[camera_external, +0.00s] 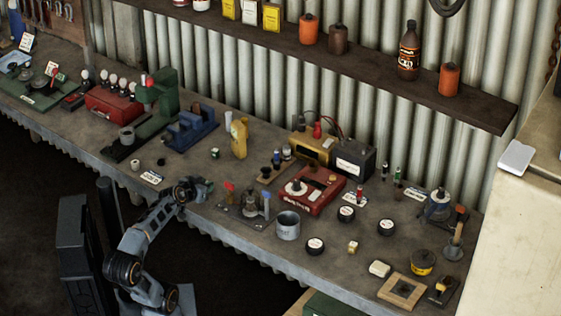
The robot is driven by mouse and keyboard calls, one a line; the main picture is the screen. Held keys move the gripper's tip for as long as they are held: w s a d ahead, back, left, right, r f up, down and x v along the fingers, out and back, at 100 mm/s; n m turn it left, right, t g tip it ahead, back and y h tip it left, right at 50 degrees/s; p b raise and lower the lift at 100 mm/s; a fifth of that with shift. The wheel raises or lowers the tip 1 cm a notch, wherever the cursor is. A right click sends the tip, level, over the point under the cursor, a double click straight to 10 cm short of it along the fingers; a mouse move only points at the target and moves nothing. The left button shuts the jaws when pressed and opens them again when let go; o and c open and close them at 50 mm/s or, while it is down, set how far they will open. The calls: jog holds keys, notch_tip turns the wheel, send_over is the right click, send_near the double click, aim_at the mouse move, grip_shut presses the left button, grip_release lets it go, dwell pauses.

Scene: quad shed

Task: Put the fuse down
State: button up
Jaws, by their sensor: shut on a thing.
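My gripper (204,187) is over the front part of the grey workbench (262,233), just right of a small white label card (151,178). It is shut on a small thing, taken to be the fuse. The fuse itself is too small and hidden by the dark fingers to make out. I cannot tell whether it touches the bench top.
A metal plate with upright fittings (245,208) stands close right of my gripper, with a grey cup (288,226) beyond. A blue vise (192,131) and yellow meter (239,139) stand behind.

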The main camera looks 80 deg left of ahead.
jog(key=shift+f, duration=0.25)
jog(key=o, duration=0.9)
jog(key=shift+r, duration=0.15)
jog(key=shift+s+d+r+p, duration=0.15)
jog(key=shift+p, duration=0.15)
jog(key=p+v, duration=0.1)
jog(key=v, duration=1)
jog(key=shift+s+d, duration=0.2)
jog(key=shift+s, duration=0.1)
jog(key=shift+o, duration=0.5)
jog(key=shift+v, duration=0.8)
